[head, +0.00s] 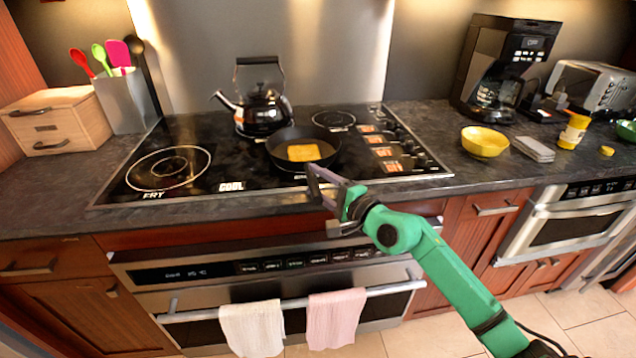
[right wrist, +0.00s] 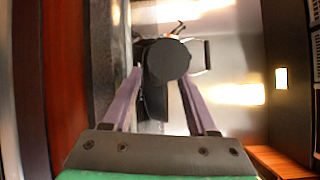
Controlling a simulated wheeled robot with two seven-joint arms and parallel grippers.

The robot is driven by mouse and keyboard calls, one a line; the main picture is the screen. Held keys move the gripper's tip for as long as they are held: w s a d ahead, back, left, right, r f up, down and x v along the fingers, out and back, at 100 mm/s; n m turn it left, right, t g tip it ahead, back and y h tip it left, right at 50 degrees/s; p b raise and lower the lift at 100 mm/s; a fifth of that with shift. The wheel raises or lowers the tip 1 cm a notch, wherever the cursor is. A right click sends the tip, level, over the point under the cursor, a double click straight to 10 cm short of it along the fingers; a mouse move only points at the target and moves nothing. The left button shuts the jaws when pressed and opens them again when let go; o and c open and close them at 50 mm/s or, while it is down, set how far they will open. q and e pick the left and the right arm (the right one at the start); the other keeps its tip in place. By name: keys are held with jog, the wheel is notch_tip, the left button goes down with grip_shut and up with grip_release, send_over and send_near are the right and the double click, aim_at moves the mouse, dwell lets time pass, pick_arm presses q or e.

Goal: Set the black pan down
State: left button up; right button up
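The black pan (head: 275,150) is on the black cooktop (head: 225,178), towards its front middle, level, with a square yellow piece of food (head: 303,152) in it. My right gripper (head: 314,180) is at the near side of the pan, in front of the cooktop's front edge. Its two purple fingers stand apart, one above the other. In the right wrist view, the fingers of my right gripper (right wrist: 160,76) are spread, with a dark part that looks like the pan's handle (right wrist: 153,103) between them and a gap beside it. The handle is hidden in the head view. My left gripper is not in view.
A black kettle (head: 263,112) stands close behind the pan, to its left. The front-left burner (head: 168,167) is bare. Control knobs (head: 385,150) line the cooktop's right side. A yellow bowl (head: 485,141) sits on the right counter. Towels hang on the oven handle (head: 385,290) below.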

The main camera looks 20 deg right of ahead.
jog(key=shift+r, duration=0.15)
jog(key=b+v, duration=0.4)
jog(key=v, duration=0.8)
